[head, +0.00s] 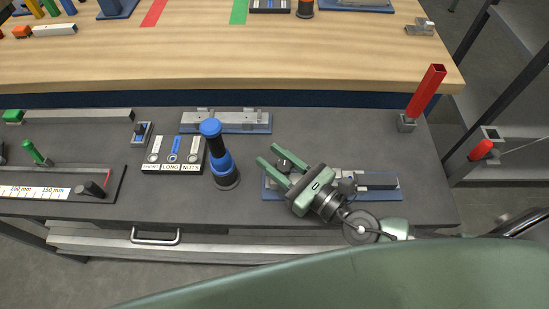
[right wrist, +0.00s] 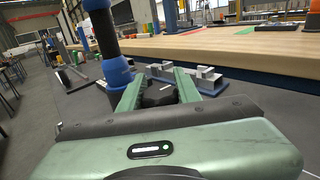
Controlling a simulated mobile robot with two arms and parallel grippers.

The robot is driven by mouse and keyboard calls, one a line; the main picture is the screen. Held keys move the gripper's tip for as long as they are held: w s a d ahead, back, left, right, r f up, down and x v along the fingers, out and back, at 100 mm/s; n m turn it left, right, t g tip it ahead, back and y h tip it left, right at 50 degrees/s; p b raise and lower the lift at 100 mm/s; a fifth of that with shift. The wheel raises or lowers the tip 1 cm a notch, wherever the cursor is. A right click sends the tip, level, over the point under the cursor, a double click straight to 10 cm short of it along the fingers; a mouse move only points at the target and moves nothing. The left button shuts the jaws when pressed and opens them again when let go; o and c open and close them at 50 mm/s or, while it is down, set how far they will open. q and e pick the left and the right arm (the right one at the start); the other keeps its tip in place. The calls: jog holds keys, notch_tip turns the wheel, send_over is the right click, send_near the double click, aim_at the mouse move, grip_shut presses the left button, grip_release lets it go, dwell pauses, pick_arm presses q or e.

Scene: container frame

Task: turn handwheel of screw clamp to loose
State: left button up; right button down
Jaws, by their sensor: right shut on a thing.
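My right gripper (head: 270,157) covers the left part of the clamp. Its green fingers lie on either side of the dark handwheel (head: 284,162), shut on it. In the right wrist view the black handwheel (right wrist: 159,96), with a pale mark on top, sits between the fingers. The palm hides the screw and part of the clamp. My left gripper is in neither view.
A blue and black upright tool (head: 218,158) stands just left of the gripper. Behind is another fixture on a blue plate (head: 226,127). A labelled tray (head: 173,167) lies further left. A red post (head: 427,90) rises at the right. Bare bench lies between clamp and post.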

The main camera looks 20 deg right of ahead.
aim_at(290, 173)
jog(key=c, duration=1)
grip_release()
jog(key=shift+s+d+f, duration=0.1)
jog(key=shift+s+d, duration=0.1)
jog(key=shift+s, duration=0.05)
jog(key=b+v, duration=0.3)
jog(key=v, duration=0.3)
jog(key=shift+s+d, duration=0.1)
jog(key=shift+s, duration=0.1)
jog(key=shift+s+d, duration=0.2)
jog(key=shift+s, duration=0.15)
